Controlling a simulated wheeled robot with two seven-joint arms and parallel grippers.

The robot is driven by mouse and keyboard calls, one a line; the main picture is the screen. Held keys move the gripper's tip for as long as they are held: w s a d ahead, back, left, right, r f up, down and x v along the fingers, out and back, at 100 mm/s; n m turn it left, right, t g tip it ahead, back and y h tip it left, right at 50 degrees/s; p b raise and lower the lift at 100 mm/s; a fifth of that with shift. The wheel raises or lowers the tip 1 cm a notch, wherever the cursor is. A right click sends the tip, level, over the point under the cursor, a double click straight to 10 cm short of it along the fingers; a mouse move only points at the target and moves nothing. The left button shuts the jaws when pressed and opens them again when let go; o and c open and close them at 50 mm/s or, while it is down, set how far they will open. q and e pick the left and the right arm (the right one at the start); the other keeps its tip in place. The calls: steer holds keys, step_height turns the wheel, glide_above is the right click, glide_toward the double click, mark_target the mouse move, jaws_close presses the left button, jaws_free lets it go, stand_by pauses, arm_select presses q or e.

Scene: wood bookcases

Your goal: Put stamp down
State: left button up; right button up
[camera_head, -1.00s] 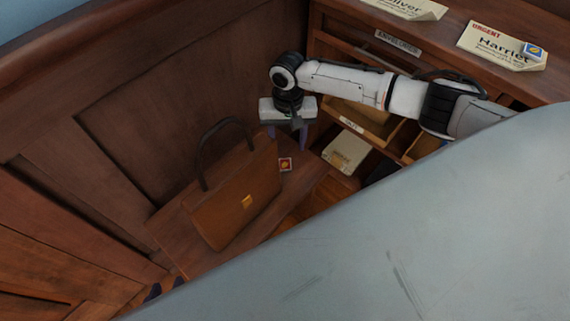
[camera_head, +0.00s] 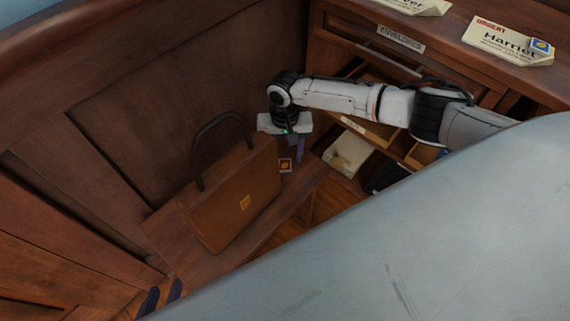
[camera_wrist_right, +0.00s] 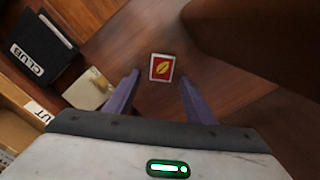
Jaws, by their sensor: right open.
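A small red stamp (camera_head: 285,165) with a yellow leaf and pale border lies flat on the wooden bench, just right of the brown briefcase. It also shows in the right wrist view (camera_wrist_right: 161,68), just beyond and between the fingertips. My right gripper (camera_head: 289,152) is open above the bench, close to the stamp; its purple fingers are apart in the right wrist view (camera_wrist_right: 159,82), with nothing held. My left gripper (camera_head: 162,297) shows only two dark fingertips at the lower left, apart with a gap between them; the rest is hidden.
The briefcase (camera_head: 235,204) stands on the bench (camera_head: 165,238) against the wood panel. The desk at right has an envelopes label (camera_head: 400,39), open drawers and a Harriet envelope (camera_head: 500,42) with a blue stamp (camera_head: 541,46). A black club item (camera_wrist_right: 42,47) lies nearby.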

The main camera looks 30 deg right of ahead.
steer(key=c, duration=1.2)
